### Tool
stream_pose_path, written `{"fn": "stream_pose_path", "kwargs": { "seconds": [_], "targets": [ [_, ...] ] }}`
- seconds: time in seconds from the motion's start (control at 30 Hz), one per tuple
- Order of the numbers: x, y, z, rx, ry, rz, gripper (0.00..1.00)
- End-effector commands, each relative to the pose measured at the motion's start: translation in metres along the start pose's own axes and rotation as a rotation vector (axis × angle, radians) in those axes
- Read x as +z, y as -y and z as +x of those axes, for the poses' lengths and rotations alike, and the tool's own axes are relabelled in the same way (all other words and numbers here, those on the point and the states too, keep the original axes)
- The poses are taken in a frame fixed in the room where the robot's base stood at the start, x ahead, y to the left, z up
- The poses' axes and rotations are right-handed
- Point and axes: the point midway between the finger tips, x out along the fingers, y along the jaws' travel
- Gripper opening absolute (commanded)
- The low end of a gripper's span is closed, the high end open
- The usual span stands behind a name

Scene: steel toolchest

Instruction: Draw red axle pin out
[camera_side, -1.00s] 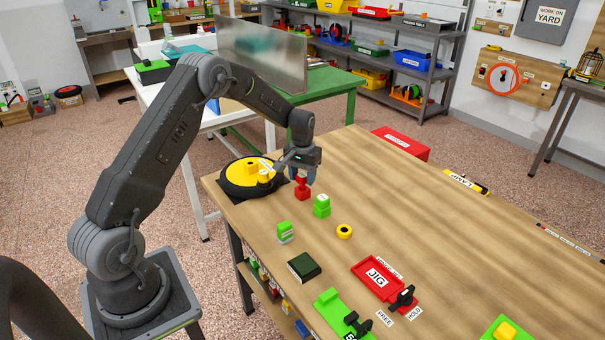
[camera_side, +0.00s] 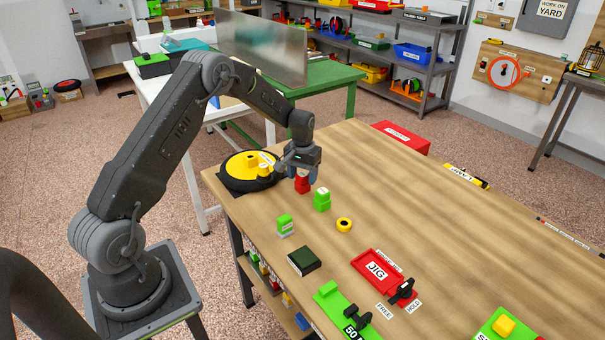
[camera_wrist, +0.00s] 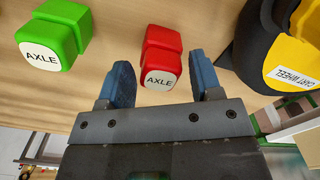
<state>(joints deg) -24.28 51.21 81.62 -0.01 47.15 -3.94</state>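The red axle pin (camera_wrist: 161,57), labelled AXLE, stands on the wooden table beside the yellow and black cart wheel (camera_side: 250,170). In the side view the red pin (camera_side: 302,186) shows just below my gripper (camera_side: 303,170). In the wrist view my gripper (camera_wrist: 163,85) is open, with its blue fingers wide apart and the pin seen between and beyond them. A gap shows on each side of the pin. The wheel (camera_wrist: 290,60) is at the right of the wrist view. A green AXLE block (camera_wrist: 54,35) is at the left; in the side view it (camera_side: 322,200) stands close to the red pin.
Nearby stand another green block (camera_side: 285,225), a yellow ring (camera_side: 344,224) and a dark green box (camera_side: 304,261). A red JIG tray (camera_side: 371,270) lies toward the front. A metal panel (camera_side: 262,45) stands behind my arm.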

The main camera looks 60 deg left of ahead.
Motion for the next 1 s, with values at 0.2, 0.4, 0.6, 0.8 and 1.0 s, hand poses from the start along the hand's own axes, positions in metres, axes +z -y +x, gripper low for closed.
{"fn": "stream_pose_path", "kwargs": {
  "seconds": [0.2,0.4,0.6,0.8,1.0],
  "targets": [
    [0.000,0.000,0.000,0.000,0.000,0.000,0.77],
    [0.000,0.000,-0.001,0.000,0.000,0.000,0.77],
    [-0.001,0.000,-0.018,0.000,-0.004,0.000,0.77],
    [-0.001,0.000,-0.062,0.000,-0.006,0.000,0.77],
    [-0.001,0.000,-0.104,0.000,-0.004,0.000,0.77]
  ]
}}
